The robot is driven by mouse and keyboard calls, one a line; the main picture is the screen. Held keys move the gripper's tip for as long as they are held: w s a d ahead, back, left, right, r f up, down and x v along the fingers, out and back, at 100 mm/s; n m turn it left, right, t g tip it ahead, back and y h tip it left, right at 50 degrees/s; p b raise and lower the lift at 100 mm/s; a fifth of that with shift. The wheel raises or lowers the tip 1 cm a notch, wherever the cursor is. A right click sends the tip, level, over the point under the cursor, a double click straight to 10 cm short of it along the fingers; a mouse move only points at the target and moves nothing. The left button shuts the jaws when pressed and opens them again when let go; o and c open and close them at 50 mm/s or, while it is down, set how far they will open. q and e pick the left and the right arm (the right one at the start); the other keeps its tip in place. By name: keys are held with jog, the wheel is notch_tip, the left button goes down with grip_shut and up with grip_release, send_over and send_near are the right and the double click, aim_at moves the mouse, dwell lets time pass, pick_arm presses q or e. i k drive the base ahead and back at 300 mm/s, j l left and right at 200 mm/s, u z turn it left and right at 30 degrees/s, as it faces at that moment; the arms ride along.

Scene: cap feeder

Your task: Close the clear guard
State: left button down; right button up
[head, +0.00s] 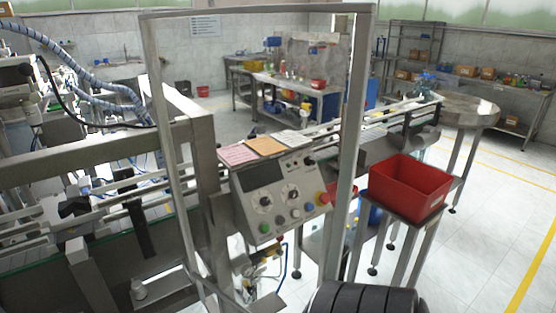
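The clear guard (361,110) is a tall grey metal frame with a see-through pane, upright in the middle of the head view. Its top bar runs across near the upper edge, and its left post (162,130) passes in front of the machine's steel frame. I see the control panel (280,195) through it. The guard appears swung out from the machine, with the machine's working area (90,210) at left uncovered. I cannot make out its hinge, handle or latch.
A red bin (408,187) sits on a metal stand just right of the guard. A conveyor (385,130) runs back to a round steel table (468,108). Coloured papers (264,145) lie above the control panel. Open floor (485,205) lies at right.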

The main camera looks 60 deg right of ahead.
aim_at(365, 16)
jog(key=k+l, duration=0.1)
jog(key=l, duration=1.35)
jog(key=k+l, duration=0.15)
jog(key=l, duration=0.6)
